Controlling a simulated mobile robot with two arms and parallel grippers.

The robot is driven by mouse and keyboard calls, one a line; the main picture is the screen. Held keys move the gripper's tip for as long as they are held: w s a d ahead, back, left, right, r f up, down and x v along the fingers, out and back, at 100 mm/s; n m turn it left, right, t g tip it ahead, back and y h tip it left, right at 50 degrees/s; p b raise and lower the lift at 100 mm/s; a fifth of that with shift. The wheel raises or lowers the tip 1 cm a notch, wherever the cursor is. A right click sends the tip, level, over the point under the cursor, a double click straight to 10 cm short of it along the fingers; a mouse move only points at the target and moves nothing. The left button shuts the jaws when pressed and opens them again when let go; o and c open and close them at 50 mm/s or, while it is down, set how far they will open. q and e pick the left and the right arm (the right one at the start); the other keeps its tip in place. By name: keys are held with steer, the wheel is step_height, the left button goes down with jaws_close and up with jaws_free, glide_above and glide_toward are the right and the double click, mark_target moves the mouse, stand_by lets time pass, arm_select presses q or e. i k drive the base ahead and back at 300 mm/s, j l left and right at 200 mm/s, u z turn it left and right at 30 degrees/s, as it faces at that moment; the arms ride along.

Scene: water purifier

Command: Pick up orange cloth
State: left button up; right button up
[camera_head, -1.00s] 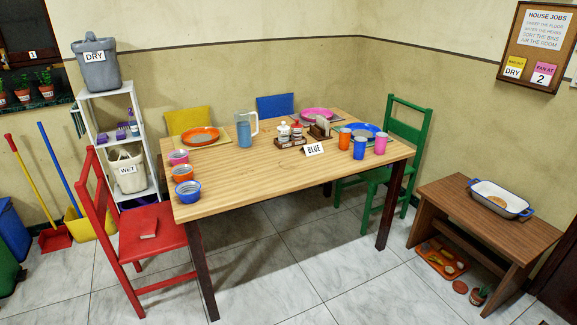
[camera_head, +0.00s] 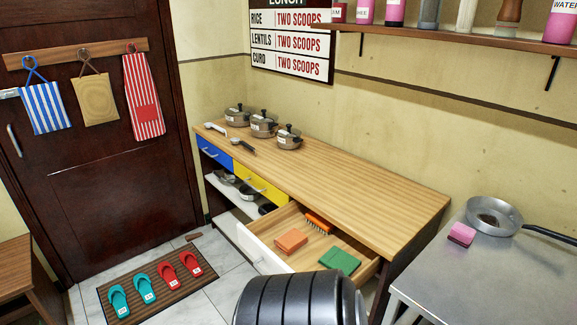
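An orange cloth (camera_head: 291,241), folded into a flat rectangle, lies in an open wooden drawer (camera_head: 268,247) at the front of the counter. A green folded cloth (camera_head: 340,260) lies in the same drawer, to its right and nearer. An orange-backed brush (camera_head: 319,223) lies behind the orange cloth. Nothing covers the orange cloth. Neither of my grippers is in view, so I cannot see whether they are open or shut.
The counter (camera_head: 340,195) carries several lidded pots at its far left end. A metal table (camera_head: 455,275) with a pan (camera_head: 490,215) and a pink sponge (camera_head: 461,234) stands at the right. A mat (camera_head: 165,276) with slippers lies on the floor at left.

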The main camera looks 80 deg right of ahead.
mark_target(293, 239)
steer(key=z, duration=2.65)
steer(key=i+j+z, duration=0.1)
steer(key=z, duration=0.3)
steer(key=i+j+z, duration=0.1)
steer(key=j+z, duration=0.25)
